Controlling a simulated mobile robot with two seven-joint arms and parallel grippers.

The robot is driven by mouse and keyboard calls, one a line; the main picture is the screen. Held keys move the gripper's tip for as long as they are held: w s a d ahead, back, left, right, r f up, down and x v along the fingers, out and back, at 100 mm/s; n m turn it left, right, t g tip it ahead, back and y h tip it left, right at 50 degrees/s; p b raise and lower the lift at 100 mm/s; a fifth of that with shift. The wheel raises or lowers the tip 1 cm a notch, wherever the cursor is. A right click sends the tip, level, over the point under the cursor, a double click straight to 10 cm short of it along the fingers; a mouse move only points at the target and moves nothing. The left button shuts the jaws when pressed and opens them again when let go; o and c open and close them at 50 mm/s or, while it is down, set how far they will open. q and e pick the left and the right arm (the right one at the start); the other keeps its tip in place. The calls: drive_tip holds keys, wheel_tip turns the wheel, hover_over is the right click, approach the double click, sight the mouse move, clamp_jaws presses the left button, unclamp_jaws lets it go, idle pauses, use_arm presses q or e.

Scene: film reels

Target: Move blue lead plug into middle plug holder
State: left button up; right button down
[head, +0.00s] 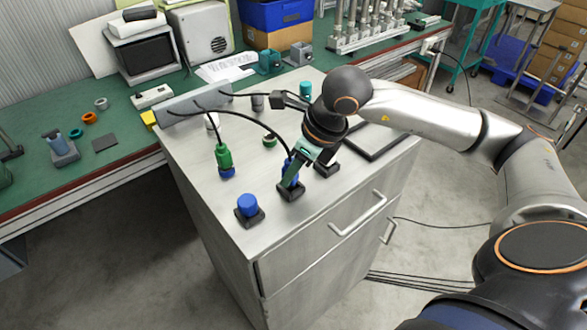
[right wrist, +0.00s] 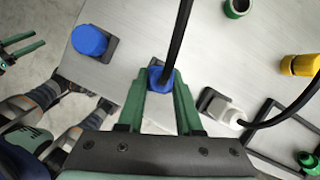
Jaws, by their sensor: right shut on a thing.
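My right gripper (head: 291,181) is shut on the blue lead plug (right wrist: 161,78), one green finger on each side of it. A black lead runs up from the plug. The plug is at the middle plug holder (head: 291,193), a dark square block on the cabinet top; whether it is fully seated cannot be told, as the fingers hide its lower part. In the head view the plug (head: 288,167) shows only partly behind the fingers. My left gripper (right wrist: 22,48) is open and empty at the left edge of the right wrist view.
A blue cap (head: 247,204) sits in the left holder, and a whitish plug (right wrist: 225,110) is in the right holder. A green plug with a blue end (head: 224,160) stands on the cabinet (head: 205,190). A grey bar (head: 190,106) with black leads lies behind.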

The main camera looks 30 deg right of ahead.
drive_tip(key=shift+f+b, duration=0.5)
drive_tip(key=shift+f, duration=0.1)
drive_tip(key=c, duration=0.8)
unclamp_jaws()
drive_tip(key=shift+r, duration=0.1)
drive_tip(key=shift+c, duration=0.2)
drive_tip(key=p+v, duration=0.5)
drive_tip(key=v, duration=0.6)
drive_tip(key=shift+s, duration=0.1)
